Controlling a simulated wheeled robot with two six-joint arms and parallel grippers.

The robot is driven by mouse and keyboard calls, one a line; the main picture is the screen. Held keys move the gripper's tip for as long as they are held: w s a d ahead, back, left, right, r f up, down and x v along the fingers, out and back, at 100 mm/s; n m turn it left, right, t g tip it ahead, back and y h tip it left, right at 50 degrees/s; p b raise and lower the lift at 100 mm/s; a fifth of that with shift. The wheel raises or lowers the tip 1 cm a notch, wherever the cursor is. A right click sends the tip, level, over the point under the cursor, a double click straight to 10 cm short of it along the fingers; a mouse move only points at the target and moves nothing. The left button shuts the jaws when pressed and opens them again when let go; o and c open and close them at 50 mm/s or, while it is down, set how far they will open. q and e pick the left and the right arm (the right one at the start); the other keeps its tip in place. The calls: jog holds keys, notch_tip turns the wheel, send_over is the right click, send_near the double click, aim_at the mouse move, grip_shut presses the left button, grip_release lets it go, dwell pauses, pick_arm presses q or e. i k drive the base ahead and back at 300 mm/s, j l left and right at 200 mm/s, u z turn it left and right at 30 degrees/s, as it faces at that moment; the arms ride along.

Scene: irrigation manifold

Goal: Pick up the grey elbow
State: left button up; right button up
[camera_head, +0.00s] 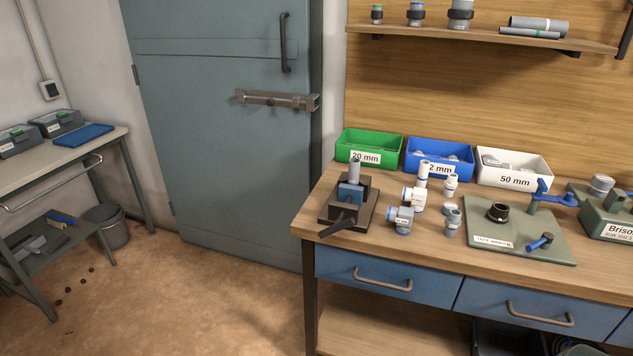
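Several small pipe fittings stand in a group on the wooden workbench. A grey fitting with blue rings (402,219) at the front left of the group has a bent-looking body and a pale label, and may be the grey elbow. A plain grey fitting (453,222) stands to its right, near the green plate. Paler fittings (415,198) are just behind them. At this size I cannot tell for certain which one is the elbow. Neither of my grippers is in view, and nothing touches the fittings.
A dark vise (340,213) holding an upright grey pipe stands at left. A green plate (535,252) with a black ring and blue-handled parts lies at right. Green (345,150), blue (411,160) and white (484,178) bins line the back. Floor before the bench is clear.

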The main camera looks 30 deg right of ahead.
aim_at(404, 216)
jog(key=z, duration=1.5)
